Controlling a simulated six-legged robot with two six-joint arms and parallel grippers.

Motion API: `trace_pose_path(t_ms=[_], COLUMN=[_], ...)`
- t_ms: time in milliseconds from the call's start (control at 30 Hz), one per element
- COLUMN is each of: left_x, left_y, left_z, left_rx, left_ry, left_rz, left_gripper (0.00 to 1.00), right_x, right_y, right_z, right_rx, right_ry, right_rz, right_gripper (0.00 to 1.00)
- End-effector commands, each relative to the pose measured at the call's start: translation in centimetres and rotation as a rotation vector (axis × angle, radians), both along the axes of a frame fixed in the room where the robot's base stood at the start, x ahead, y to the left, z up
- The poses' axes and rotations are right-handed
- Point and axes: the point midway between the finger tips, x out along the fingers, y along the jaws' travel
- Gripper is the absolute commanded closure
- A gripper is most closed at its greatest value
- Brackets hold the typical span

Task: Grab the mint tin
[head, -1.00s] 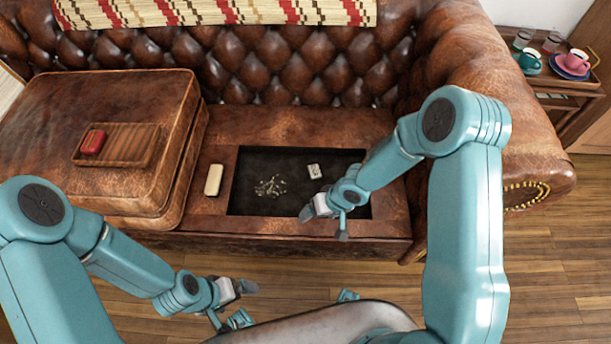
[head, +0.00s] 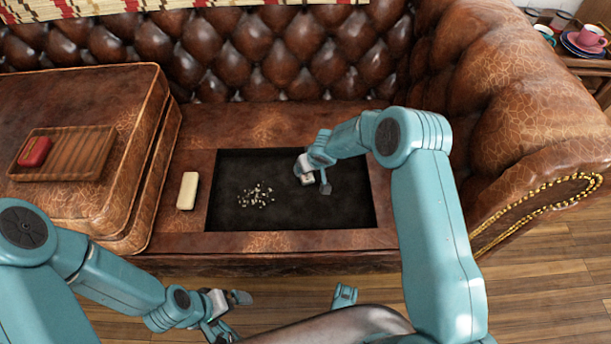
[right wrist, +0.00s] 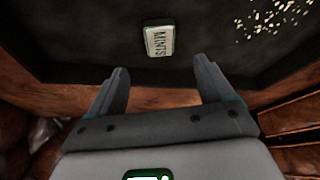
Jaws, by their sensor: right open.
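The mint tin (right wrist: 159,41) is a small pale box with "MINTS" lettering, lying on a dark recessed surface. In the right wrist view it lies just beyond my right gripper (right wrist: 161,66), roughly centred between the open, empty fingertips. In the head view my right gripper (head: 312,179) is over the dark recess (head: 300,215) and largely hides the tin. Contact between fingers and tin is not visible. My left gripper (head: 229,312) is low at the front, apart from the sofa, with its fingers spread and nothing between them.
Small pale bits (head: 256,195) lie scattered left of the tin. A cream bar (head: 187,190) lies on the leather left of the recess. A leather case (head: 150,170) carries a wooden tray (head: 85,150) with a red object (head: 34,152). Cups (head: 590,37) stand far right.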

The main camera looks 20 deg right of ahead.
Motion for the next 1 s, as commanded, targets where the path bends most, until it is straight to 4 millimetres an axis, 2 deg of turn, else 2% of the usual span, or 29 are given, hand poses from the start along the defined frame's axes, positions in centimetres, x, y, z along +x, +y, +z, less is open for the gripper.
trace_pose_path(t_ms=[67,267,500,600,833,867,1000], left_x=[0.0,0.1,0.4,0.5,0.5,0.5,0.5], left_y=[0.0,0.1,0.4,0.4,0.4,0.4,0.4], left_z=[-0.2,-0.5,-1.9,-2.0,-1.9,-1.9,-1.9], left_rx=[0.0,0.0,0.003,0.003,0.004,0.004,0.004], left_ry=[-0.001,-0.002,-0.007,-0.008,-0.008,-0.008,-0.008], left_rz=[0.001,0.004,0.014,0.017,0.018,0.018,0.017], left_gripper=[0.0,0.0,0.0,0.0,0.0,0.0,0.0], right_x=[0.5,1.2,2.3,2.8,2.9,2.9,2.9], right_y=[0.0,0.0,0.3,0.3,0.4,0.4,0.4], right_z=[-1.3,-2.7,-6.5,-7.2,-7.2,-7.2,-7.2], right_rx=[0.0,0.0,0.0,0.001,0.0,0.0,0.0], right_ry=[0.0,0.0,0.001,-0.001,-0.001,-0.001,-0.001], right_rz=[0.0,-0.001,-0.002,-0.002,0.0,0.0,0.0], right_gripper=[0.19,0.19,0.19,0.19,0.19,0.22,0.68])
